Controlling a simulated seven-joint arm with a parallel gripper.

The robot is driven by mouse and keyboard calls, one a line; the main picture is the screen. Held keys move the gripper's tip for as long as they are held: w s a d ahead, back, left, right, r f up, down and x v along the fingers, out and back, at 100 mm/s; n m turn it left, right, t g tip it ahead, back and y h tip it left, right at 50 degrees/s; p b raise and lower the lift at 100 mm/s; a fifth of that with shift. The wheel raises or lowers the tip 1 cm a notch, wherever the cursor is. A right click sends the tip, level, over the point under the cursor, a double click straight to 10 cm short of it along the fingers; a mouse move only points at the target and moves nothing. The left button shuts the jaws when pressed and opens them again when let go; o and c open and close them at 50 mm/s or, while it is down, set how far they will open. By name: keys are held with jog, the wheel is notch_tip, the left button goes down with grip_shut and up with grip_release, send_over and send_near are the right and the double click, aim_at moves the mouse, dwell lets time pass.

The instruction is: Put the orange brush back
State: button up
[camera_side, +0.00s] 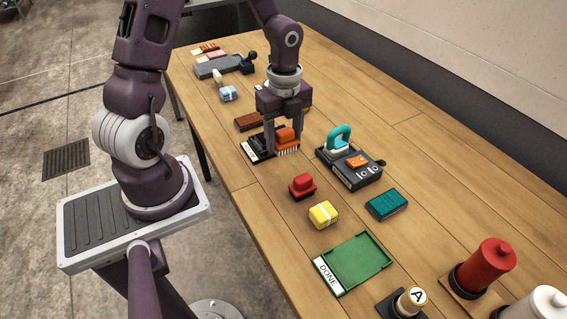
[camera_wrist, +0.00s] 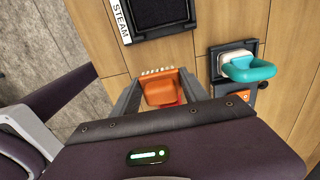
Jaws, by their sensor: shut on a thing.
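The orange brush (camera_side: 288,137) has pale bristles pointing down. My gripper (camera_side: 283,146) is shut on it, one finger on each side. The brush is just right of a black pad (camera_side: 264,139) with a white label, at or slightly above the table; I cannot tell if it touches. In the wrist view the brush (camera_wrist: 161,91) sits between the fingers of my gripper (camera_wrist: 160,86). The black pad (camera_wrist: 158,12), labelled STEAM, lies ahead of it with bare wood between.
A dark unit (camera_side: 352,170) with a teal handle (camera_side: 338,139) stands close right. A red object (camera_side: 302,186), a yellow block (camera_side: 323,214), a teal block (camera_side: 387,204) and a green DONE tray (camera_side: 357,262) lie nearer. A brown block (camera_side: 247,122) lies behind the pad.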

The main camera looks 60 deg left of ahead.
aim_at(284, 169)
notch_tip(284, 169, down, 7)
jog(key=shift+f, duration=0.2)
jog(key=o, duration=1.3)
jog(key=shift+f, duration=0.15)
